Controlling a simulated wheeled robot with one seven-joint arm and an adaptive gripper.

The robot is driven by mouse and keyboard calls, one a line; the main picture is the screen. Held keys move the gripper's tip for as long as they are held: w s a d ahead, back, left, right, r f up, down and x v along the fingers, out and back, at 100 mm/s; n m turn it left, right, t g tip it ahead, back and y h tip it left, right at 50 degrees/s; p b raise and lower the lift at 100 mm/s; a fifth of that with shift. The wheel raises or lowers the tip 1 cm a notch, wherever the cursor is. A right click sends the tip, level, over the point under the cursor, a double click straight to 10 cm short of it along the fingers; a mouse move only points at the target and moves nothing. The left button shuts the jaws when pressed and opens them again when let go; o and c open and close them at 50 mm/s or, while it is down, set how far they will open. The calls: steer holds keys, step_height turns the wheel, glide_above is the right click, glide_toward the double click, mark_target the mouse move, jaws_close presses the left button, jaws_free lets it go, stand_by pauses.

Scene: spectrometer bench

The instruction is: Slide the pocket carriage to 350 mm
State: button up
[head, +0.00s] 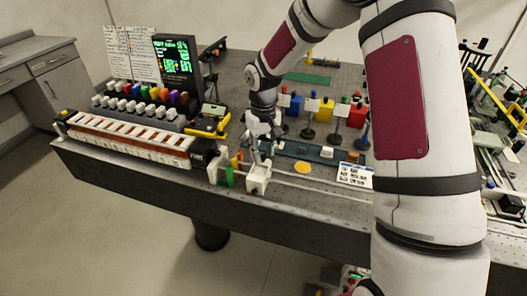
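The pocket carriage appears to be the small white block (257,182) near the front edge of the bench, at the left end of a pair of pale rails (325,189) running right. My gripper (263,158) points down just above and behind this block. The fingertips are small and partly merge with the block's top, so I cannot tell whether they touch it or how far apart they are. A printed white card (355,175) lies near the right part of the rails; no millimetre marks are readable.
A white end block with a green piece (228,177) stands just left of the carriage. A long slotted rack (130,139) and a dark display (178,60) are at left. Coloured blocks on posts (325,110) stand behind. My arm hides the bench at right.

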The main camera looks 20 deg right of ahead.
steer(key=shift+f, duration=0.25)
jaws_close()
steer(key=shift+s+d, duration=0.1)
